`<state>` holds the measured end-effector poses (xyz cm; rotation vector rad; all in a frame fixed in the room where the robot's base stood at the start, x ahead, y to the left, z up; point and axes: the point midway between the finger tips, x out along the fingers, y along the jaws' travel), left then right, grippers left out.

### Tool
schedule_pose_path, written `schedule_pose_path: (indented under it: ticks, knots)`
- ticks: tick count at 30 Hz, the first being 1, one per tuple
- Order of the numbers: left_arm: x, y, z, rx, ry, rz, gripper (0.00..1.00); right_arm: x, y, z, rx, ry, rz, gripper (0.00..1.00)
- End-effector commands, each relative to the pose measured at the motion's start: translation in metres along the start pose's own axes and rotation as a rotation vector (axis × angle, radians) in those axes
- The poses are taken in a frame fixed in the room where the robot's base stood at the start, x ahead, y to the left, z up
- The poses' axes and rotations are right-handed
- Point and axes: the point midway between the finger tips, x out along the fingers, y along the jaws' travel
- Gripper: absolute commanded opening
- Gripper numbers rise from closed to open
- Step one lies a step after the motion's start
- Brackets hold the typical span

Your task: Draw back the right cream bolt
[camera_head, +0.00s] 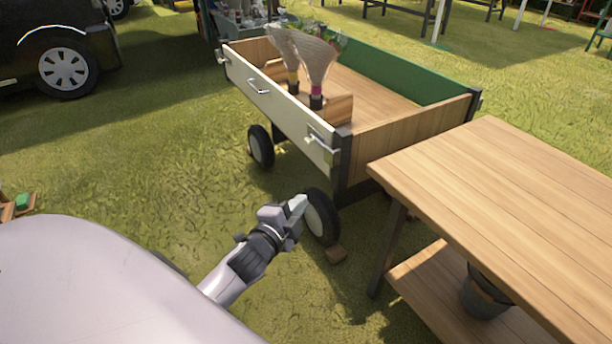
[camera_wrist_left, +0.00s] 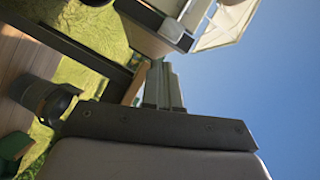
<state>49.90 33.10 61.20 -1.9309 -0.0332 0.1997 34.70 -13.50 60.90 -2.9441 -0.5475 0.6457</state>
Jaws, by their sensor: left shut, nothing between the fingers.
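The right cream bolt (camera_head: 318,143) sits at the near right end of the cart's cream side panel (camera_head: 275,104), beside the dark corner post. Another bolt (camera_head: 221,58) sits at the panel's far left end. My left gripper (camera_head: 298,206) is shut and empty, in front of the cart's near wheel in the picture and below the right bolt, apart from it. Its closed fingers (camera_wrist_left: 163,86) also show in the left wrist view, pointing up the picture. I cannot make out the bolt clearly there. My right gripper is not in view.
A wooden table (camera_head: 500,190) with a lower shelf and a dark pot (camera_head: 484,296) stands close on the right. The cart holds two wrapped bouquets (camera_head: 316,62) in a wooden crate. A handle (camera_head: 258,87) is mid-panel.

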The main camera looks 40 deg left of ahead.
Motion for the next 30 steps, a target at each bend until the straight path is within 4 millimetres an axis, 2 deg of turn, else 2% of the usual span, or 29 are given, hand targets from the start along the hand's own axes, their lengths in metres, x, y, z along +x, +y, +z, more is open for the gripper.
schedule_pose_path:
  ticks: [1, 6, 12, 19, 30]
  knots:
    - [0.013, 0.013, 0.011, 0.056, 0.000, -0.036, 0.00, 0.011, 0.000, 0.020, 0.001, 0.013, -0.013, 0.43]
    - [0.041, 0.013, 0.030, 0.243, -0.013, -0.134, 0.00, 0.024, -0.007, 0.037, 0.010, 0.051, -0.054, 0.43]
    - [0.062, 0.007, 0.043, 0.399, -0.035, -0.213, 0.00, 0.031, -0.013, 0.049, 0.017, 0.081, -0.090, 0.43]
    - [0.069, 0.001, 0.047, 0.467, -0.049, -0.244, 0.00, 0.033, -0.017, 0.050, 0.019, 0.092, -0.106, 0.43]
    - [0.068, 0.000, 0.046, 0.466, -0.049, -0.243, 0.00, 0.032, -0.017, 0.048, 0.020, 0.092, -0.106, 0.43]
